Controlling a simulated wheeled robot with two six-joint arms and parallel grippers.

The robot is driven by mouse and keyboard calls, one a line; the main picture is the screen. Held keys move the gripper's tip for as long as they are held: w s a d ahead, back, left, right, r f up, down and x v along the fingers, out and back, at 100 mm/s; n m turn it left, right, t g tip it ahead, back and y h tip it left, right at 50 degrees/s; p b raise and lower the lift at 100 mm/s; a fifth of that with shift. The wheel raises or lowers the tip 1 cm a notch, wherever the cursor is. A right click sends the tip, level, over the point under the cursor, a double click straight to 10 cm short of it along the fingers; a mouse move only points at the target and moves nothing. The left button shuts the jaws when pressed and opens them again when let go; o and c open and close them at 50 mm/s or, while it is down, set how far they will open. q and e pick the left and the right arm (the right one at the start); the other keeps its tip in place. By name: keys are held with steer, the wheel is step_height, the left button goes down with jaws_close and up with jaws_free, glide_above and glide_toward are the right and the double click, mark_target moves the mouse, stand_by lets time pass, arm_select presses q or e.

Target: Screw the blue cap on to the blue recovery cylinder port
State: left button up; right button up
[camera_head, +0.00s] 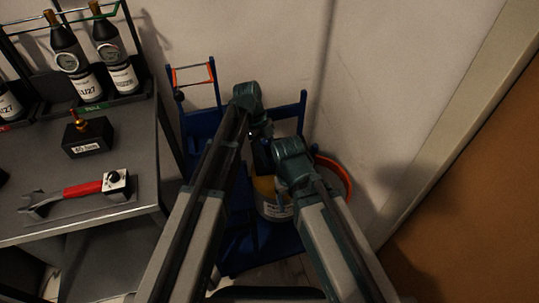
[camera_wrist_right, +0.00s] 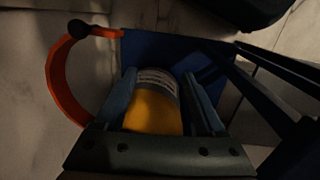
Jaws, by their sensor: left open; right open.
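A yellow-and-grey cylinder (camera_head: 266,188) with a white label, apparently the recovery cylinder, stands on a blue hand cart (camera_head: 203,122). My arms hide much of it. It also shows in the right wrist view (camera_wrist_right: 154,108). My left gripper (camera_head: 262,130) is open above the cylinder, close to my right wrist. My right gripper (camera_wrist_right: 162,78) is open, with its blue-grey fingers on either side of the cylinder in its wrist view; I cannot tell whether they touch it. I cannot make out the blue cap or the blue port.
A grey bench (camera_head: 140,150) at left holds a red-handled wrench (camera_head: 80,189), a black block with a brass fitting (camera_head: 88,137) and a rack of dark bottles (camera_head: 105,45). An orange hoop (camera_head: 343,176) curves right of the cylinder. A wall stands close behind the cart.

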arm_select(q)
steer(key=n, duration=0.2)
steer(key=shift+s+a+n+t, duration=0.1)
steer(key=shift+s+n+t, duration=0.1)
steer(key=shift+n+t, duration=0.15)
steer(key=shift+w+n+t+h, duration=0.15)
steer(key=shift+n+t+h, duration=0.2)
steer(key=shift+n, duration=0.3)
steer(key=n, duration=0.2)
steer(key=shift+s+n+t+h, duration=0.2)
steer(key=shift+n+t+h, duration=0.05)
steer(key=shift+n+t, duration=0.15)
steer(key=shift+w+n+t, duration=0.2)
steer(key=shift+n+t, duration=0.2)
steer(key=shift+n, duration=0.6)
steer(key=shift+s+n+t, duration=0.15)
steer(key=shift+n+t, duration=0.25)
steer(key=shift+n, duration=0.4)
steer(key=n+t, duration=0.1)
steer(key=n, duration=0.2)
steer(key=shift+w, duration=0.2)
jaws_close()
